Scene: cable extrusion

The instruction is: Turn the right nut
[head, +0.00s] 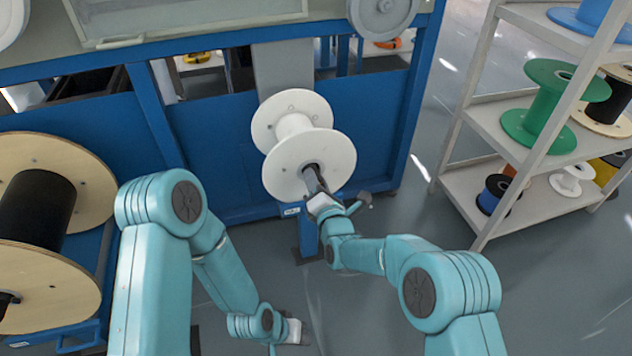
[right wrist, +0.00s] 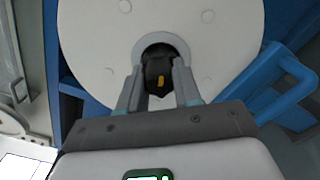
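The right nut (right wrist: 158,75) is a dark piece with a yellow mark, set in the grey hub of a white spool (head: 330,155) in the right wrist view. In the head view my right gripper (head: 318,185) reaches the near face of this spool, at its hub, and hides the nut. In the right wrist view the two fingers of my right gripper (right wrist: 158,85) stand apart, one on each side of the nut. I cannot tell whether they press on it. My left gripper (head: 293,340) hangs low near the bottom of the head view, away from the spool; its fingers are unclear.
A blue machine frame (head: 215,150) stands behind the white spool. A wooden-flanged spool (head: 45,265) with black cable is at the left. A grey shelf (head: 470,185) with several spools stands at the right. The floor (head: 400,225) between frame and shelf is clear.

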